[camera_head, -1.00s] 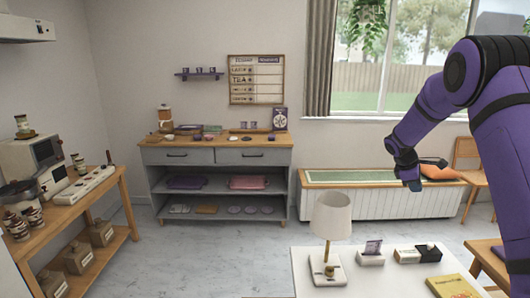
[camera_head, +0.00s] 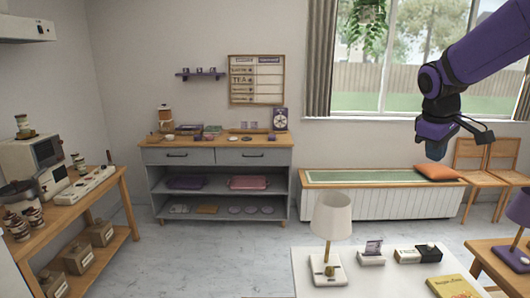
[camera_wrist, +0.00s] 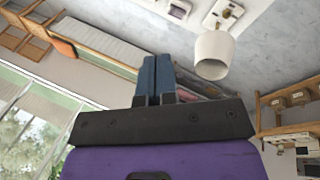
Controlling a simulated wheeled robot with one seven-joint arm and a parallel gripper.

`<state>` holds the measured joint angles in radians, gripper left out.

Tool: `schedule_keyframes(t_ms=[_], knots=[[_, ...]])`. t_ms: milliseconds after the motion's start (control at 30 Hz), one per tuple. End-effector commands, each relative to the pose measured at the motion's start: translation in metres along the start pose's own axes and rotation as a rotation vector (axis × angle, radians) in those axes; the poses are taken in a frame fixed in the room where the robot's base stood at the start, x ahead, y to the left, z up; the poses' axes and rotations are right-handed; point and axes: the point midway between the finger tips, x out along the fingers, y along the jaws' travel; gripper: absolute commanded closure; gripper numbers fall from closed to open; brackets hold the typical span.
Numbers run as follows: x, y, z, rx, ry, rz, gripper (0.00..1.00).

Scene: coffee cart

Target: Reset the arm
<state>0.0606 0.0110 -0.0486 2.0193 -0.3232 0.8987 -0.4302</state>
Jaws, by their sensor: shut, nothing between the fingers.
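My purple arm enters from the right side of the head view. My gripper (camera_head: 436,152) points down in front of the window and bench, with nothing held. In the wrist view the two blue-grey fingers (camera_wrist: 155,78) are together, with nothing between them. The gripper is in free space, apart from the furniture.
A white table (camera_head: 385,278) at the front right bears a lamp (camera_head: 331,218), small boxes and a yellow book (camera_head: 453,287). A bench (camera_head: 380,200) with an orange cushion (camera_head: 436,172) stands by the window. A grey cabinet (camera_head: 217,172) stands behind. Open floor lies between.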

Motion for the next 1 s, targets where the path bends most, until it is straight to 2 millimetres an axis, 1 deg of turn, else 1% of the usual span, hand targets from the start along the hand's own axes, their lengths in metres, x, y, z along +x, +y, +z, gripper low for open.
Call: schedule_keyframes(t_ms=[33,200,500,700,1000], knots=[[-0.011,-0.008,0.009,0.023,0.018,-0.003,1.00],[-0.038,-0.035,0.035,0.110,0.070,-0.024,1.00],[-0.073,-0.085,0.085,0.259,0.156,-0.070,1.00],[-0.087,-0.120,0.118,0.352,0.211,-0.106,1.00],[-0.095,-0.170,0.166,0.487,0.284,-0.168,1.00]])
